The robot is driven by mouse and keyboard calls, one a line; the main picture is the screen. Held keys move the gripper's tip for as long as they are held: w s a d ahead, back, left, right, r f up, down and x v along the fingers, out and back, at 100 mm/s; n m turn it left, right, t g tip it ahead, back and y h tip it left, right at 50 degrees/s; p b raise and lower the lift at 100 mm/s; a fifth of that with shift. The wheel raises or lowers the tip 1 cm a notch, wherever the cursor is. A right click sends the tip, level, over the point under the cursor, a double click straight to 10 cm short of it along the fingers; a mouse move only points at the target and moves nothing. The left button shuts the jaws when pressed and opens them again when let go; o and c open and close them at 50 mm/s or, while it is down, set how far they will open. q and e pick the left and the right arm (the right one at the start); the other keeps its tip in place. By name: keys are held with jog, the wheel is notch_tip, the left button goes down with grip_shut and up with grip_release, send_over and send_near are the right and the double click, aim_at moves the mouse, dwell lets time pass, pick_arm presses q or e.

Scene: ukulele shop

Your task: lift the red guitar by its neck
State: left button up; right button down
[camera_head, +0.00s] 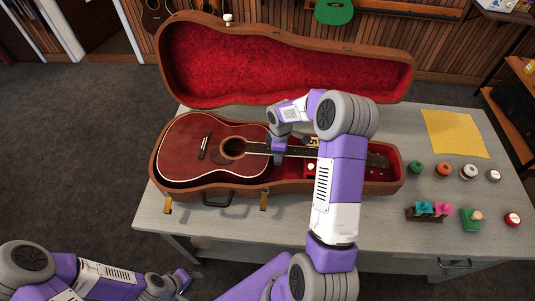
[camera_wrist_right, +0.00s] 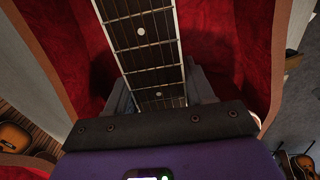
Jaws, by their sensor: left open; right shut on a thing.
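The red guitar (camera_head: 205,150) lies face up in the open brown case (camera_head: 225,192), its body to the left and its neck to the right. My right gripper (camera_head: 278,150) reaches down over the neck close to the body. In the right wrist view the fretted neck (camera_wrist_right: 145,45) runs down between the gripper's fingers (camera_wrist_right: 158,95), which are shut on it. My arm hides part of the neck. The guitar appears to rest inside the case. My left gripper (camera_head: 182,280) is low at the left, off the table, open and away from the guitar.
The case lid (camera_head: 290,65), lined in red, stands open behind the guitar. On the table's right lie a yellow cloth (camera_head: 455,133) and several small items, including a green tape roll (camera_head: 416,167) and a green box (camera_head: 471,220). The table's front left edge is clear.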

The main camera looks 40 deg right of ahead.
jog(key=shift+w+r, duration=0.1)
jog(key=shift+r, duration=0.05)
jog(key=shift+r, duration=0.35)
notch_tip(320, 180, up, 9)
jog(key=shift+r+p, duration=0.15)
jog(key=shift+p, duration=0.2)
jog(key=c, duration=1)
grip_release()
grip_shut()
jog(key=shift+r, duration=0.1)
